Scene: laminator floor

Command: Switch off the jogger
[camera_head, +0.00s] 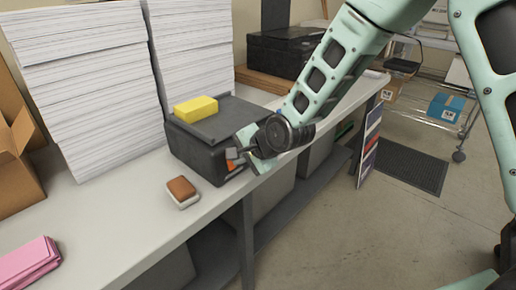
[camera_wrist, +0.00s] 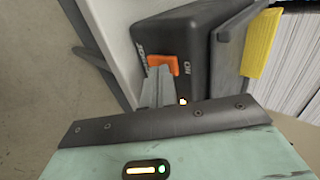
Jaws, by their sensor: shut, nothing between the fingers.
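The jogger (camera_head: 190,150) is a dark box on the bench, with a flat grey top and a yellow block (camera_head: 196,108) on it. In the wrist view its dark front (camera_wrist: 195,45) bears an orange switch (camera_wrist: 163,62), pale lettering and a small glowing orange light (camera_wrist: 183,101). The switch (camera_head: 229,165) is partly hidden behind my gripper in the head view. My gripper (camera_head: 232,154) is shut and empty at the jogger's front. Its fingertips (camera_wrist: 160,72) overlap the switch's lower edge in the wrist view; I cannot tell whether they touch it.
Tall white paper stacks (camera_head: 90,85) stand behind and left of the jogger. A brown-topped block (camera_head: 182,190) and pink sheets (camera_head: 28,264) lie on the bench (camera_head: 120,230). A black case (camera_head: 275,55) sits farther back. The floor at right is open, with a dark mat (camera_head: 405,165).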

